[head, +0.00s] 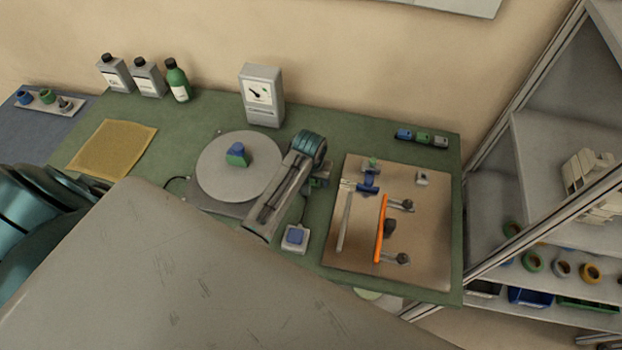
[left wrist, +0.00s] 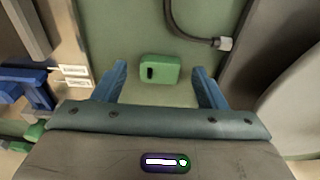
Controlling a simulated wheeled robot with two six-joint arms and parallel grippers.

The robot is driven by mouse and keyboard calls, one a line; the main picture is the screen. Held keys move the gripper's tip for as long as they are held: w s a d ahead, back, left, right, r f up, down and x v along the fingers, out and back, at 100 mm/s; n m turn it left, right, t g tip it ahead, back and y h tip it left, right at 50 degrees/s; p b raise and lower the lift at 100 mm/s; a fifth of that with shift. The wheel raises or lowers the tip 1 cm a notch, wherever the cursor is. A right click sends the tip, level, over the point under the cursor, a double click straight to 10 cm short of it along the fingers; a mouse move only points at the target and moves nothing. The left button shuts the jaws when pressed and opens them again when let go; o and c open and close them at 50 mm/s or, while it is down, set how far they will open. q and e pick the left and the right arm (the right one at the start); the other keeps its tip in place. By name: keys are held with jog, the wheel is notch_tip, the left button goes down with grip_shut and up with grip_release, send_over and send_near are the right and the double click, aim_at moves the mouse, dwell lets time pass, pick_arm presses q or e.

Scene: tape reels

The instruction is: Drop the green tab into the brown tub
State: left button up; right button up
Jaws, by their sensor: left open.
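A small green block with a black slot, which looks like the green tab (left wrist: 172,71), lies on the green mat in the left wrist view. It shows between the two blue fingertips of my left gripper (head: 319,181), which is open and empty. In the head view the gripper is over the strip between the round platter and the tan board, partly covered by my own arm. I cannot make out the tab in the head view. No brown tub can be clearly identified in either view. My right gripper is not in view.
The grey platter (head: 215,180) bears a blue-green wedge (head: 237,155). The tan board (head: 428,260) holds a blue clamp (head: 369,178) and an orange strip (head: 380,230). A switch box (head: 295,238) stands nearby. A cable (left wrist: 185,30) runs beyond the tab. Shelves stand at right.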

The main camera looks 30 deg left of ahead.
pick_arm(q)
jog(key=shift+w+f, duration=0.25)
jog(key=shift+f, duration=0.1)
jog(key=shift+s+r, duration=0.1)
jog(key=c, duration=1.1)
jog(key=shift+c, duration=0.2)
